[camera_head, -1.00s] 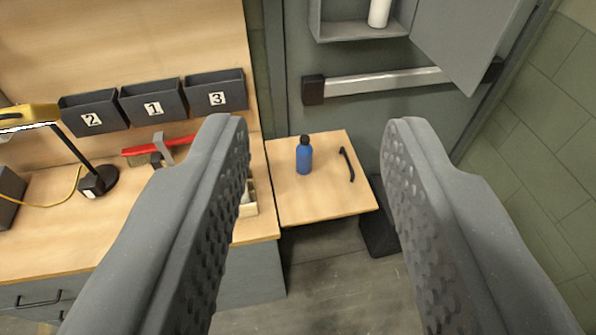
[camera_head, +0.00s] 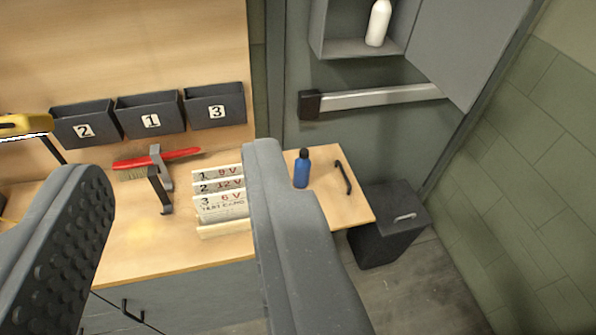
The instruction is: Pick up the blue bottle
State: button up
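The blue bottle (camera_head: 302,171) has a black cap and stands upright on a small wooden side surface (camera_head: 345,211) at the right end of the workbench. My gripper (camera_head: 165,160) is open, with its two grey textured fingers wide apart and nothing between them. The bottle lies beyond the right finger, just right of its tip in the picture and apart from it. The right finger hides part of the side surface.
A black handle (camera_head: 343,177) lies right of the bottle. A card holder (camera_head: 220,200), a red-handled brush (camera_head: 150,160) and numbered bins (camera_head: 150,115) are on the left. A dark box (camera_head: 390,225) stands at right. An open cabinet holds a white bottle (camera_head: 377,22).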

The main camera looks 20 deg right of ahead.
aim_at(303, 165)
jog(key=i, duration=1)
